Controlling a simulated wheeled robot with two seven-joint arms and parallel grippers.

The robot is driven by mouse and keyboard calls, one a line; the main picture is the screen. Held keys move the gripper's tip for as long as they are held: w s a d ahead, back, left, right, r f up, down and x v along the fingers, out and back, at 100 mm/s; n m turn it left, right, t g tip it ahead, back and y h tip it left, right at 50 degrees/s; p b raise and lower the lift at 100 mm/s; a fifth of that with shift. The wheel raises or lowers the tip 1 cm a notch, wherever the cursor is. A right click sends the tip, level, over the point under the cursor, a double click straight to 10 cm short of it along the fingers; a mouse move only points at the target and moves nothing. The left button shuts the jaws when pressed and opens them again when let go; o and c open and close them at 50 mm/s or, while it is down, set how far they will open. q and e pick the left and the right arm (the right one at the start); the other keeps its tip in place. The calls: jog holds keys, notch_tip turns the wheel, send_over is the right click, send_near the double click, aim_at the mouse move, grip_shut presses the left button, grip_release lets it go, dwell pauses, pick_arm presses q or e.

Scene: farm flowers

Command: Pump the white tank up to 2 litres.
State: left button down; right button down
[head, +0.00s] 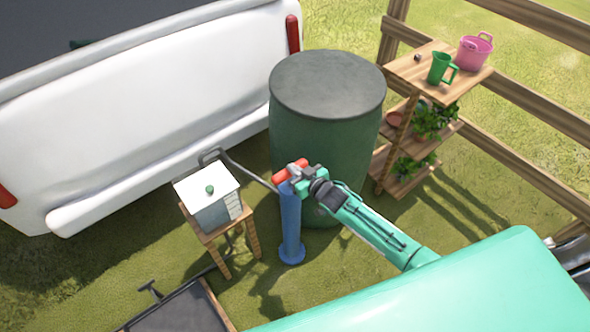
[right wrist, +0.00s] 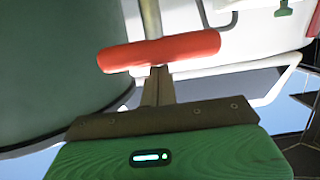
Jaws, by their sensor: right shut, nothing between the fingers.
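The white tank (head: 207,187), a boxy vessel with a green knob on its white top, stands on a small wooden stand. Lines mark its right side, but the liquid level cannot be read. A dark hose runs from behind it toward the blue pump (head: 291,225), which stands upright on the grass. The pump's red handle (head: 284,173) lies across its top. My right gripper (head: 296,174) is at the handle, shut and empty. In the right wrist view the red handle (right wrist: 170,50) lies just beyond the closed fingertips (right wrist: 158,72); contact cannot be told. My left gripper is not in view.
A large green barrel (head: 325,140) stands close behind the pump. A white vehicle (head: 130,100) fills the upper left. A wooden shelf (head: 412,70) with a green jug, a pink bucket and plants stands at right by the fence. A dark cart (head: 180,312) is at lower left.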

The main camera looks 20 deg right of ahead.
pick_arm(q)
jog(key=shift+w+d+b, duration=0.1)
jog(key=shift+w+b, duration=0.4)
jog(key=shift+b, duration=0.25)
pick_arm(e)
jog(key=v, duration=1)
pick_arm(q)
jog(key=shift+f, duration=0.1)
